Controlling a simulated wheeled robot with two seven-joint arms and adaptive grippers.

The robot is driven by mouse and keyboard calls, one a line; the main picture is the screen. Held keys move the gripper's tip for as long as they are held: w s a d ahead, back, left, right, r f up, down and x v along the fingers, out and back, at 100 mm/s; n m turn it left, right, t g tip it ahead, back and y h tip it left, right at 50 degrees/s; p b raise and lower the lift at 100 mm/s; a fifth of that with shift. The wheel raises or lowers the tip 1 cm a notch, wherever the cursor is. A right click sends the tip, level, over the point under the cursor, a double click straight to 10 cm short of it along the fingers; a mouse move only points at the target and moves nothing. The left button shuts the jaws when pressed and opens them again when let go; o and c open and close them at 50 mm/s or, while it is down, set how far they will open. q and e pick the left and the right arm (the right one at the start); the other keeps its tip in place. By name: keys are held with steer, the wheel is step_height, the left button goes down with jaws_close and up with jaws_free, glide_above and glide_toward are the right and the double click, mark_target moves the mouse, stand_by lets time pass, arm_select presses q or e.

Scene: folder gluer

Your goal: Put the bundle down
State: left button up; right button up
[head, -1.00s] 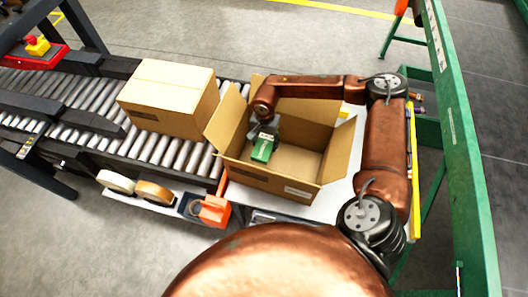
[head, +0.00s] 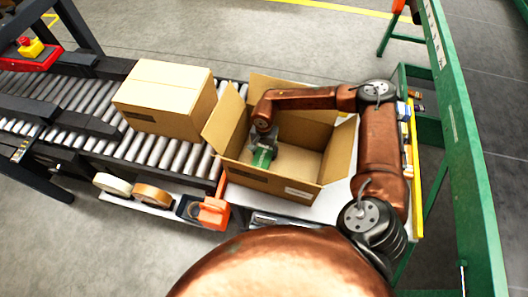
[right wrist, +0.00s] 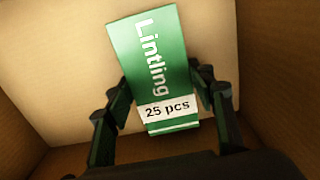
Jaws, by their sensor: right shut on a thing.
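The bundle (head: 262,158) is a green stack with a white band, inside the open cardboard box (head: 268,184) near its left side. My right gripper (head: 264,146) reaches down into the box and is shut on the bundle, one finger on each side. The right wrist view also shows this gripper (right wrist: 168,98). Whether the bundle touches the box floor cannot be told. My left gripper is not in view.
A closed carton (head: 165,96) stands on the roller conveyor (head: 85,100) left of the open box. Tape rolls (head: 150,194) and an orange tape dispenser (head: 213,211) lie in front. The box's right part is empty. A green frame (head: 455,150) stands at the right.

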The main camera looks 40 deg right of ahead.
mark_target(264, 153)
steer(key=o, duration=1.3)
arm_select(q)
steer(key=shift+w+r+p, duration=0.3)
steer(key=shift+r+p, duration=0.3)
steer(key=shift+p, duration=0.05)
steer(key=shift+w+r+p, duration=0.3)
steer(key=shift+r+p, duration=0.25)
steer(key=shift+p, duration=0.05)
arm_select(e)
step_height(264, 153, up, 12)
steer(key=shift+r, duration=0.15)
